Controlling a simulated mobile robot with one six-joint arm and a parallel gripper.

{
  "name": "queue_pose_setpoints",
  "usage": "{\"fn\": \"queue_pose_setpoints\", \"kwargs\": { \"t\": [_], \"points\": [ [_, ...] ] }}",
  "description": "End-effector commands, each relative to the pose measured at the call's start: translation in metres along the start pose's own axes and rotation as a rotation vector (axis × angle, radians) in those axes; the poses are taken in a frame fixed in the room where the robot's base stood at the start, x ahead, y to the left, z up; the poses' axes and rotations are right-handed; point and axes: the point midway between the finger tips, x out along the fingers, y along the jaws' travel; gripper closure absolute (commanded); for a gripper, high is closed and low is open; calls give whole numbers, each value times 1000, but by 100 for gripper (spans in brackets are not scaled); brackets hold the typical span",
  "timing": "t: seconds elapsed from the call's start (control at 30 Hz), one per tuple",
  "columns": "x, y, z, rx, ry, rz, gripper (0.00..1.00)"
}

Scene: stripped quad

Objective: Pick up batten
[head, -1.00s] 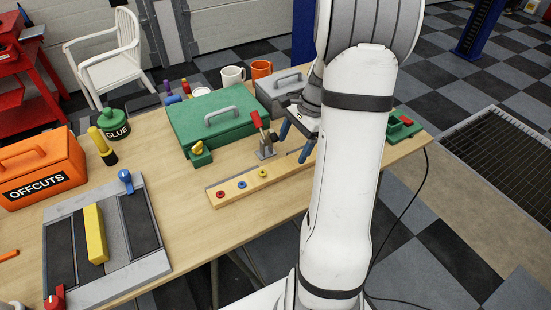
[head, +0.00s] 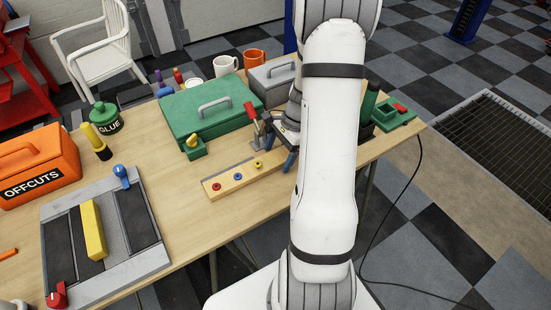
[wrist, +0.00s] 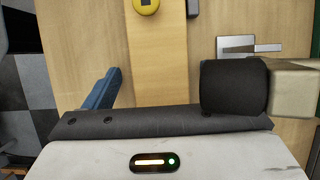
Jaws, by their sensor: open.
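The batten (head: 237,181) is a pale wooden strip with red, blue and yellow knobs along its top. It lies flat near the front edge of the bench, its right end hidden behind my arm. In the wrist view the batten (wrist: 160,55) runs up the middle, with the yellow knob at the top. My gripper (head: 281,150) is open and low above the batten's right part, close to the red-handled clamp. In the wrist view my gripper (wrist: 160,78) shows one blue finger left of the batten; the other finger is hidden behind a dark cylinder. Contact cannot be told.
The red-handled clamp (head: 252,112) stands just behind the batten. A green toolbox (head: 208,112) and grey box (head: 272,85) stand farther back. A grey jig (head: 148,258) with a yellow bar (head: 93,230) lies left. A green tray (head: 396,117) is at right.

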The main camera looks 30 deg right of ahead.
Motion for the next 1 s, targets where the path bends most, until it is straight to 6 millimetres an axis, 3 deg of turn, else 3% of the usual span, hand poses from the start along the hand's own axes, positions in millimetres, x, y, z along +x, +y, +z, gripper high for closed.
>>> {"fn": "queue_pose_setpoints", "kwargs": {
  "t": [0.07, 0.8, 1.0],
  "points": [
    [0, 0, 0, 0, 0, 0, 20],
    [-1, 0, -1, 1, 0, -1, 80],
    [-1, 0, -1, 1, 0, -1, 80]
  ]
}}
